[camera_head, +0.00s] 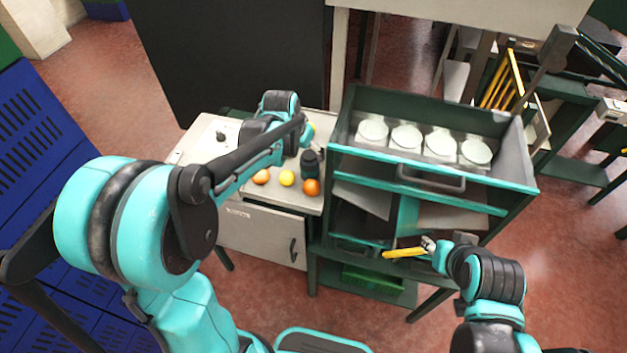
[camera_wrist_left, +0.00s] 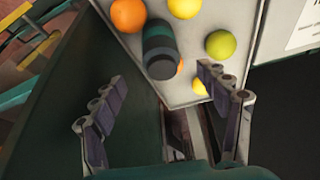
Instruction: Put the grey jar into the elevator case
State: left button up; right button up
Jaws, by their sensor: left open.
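The grey jar (camera_head: 310,165), dark with a teal-grey band, stands on the white cabinet top beside the oranges. In the left wrist view the jar (camera_wrist_left: 158,50) lies ahead of the fingertips, roughly between them and apart from both. My left gripper (camera_wrist_left: 160,90) is open and empty. In the head view it is small and partly hidden by its arm, close to the jar. The elevator case (camera_head: 345,108) is the dark green and teal unit with shelves right of the cabinet. My right gripper (camera_head: 430,244) is low at the case's front, by a yellow bar (camera_head: 404,253); its jaws are unclear.
Several orange and yellow fruits, including an orange (camera_head: 311,187) and a yellow one (camera_head: 287,178), lie around the jar. Several white round containers (camera_head: 373,131) sit in the case's top tray. The case's side wall rises close to the jar's right. A dark panel stands behind the cabinet.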

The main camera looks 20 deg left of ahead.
aim_at(308, 157)
pick_arm(q)
jog(key=b+x, duration=0.2)
jog(key=x, duration=0.6)
jog(key=shift+w+f, duration=0.1)
jog(key=shift+f, duration=0.1)
jog(key=shift+r, duration=0.1)
jog(key=shift+c, duration=0.6)
jog(key=c, duration=1.4)
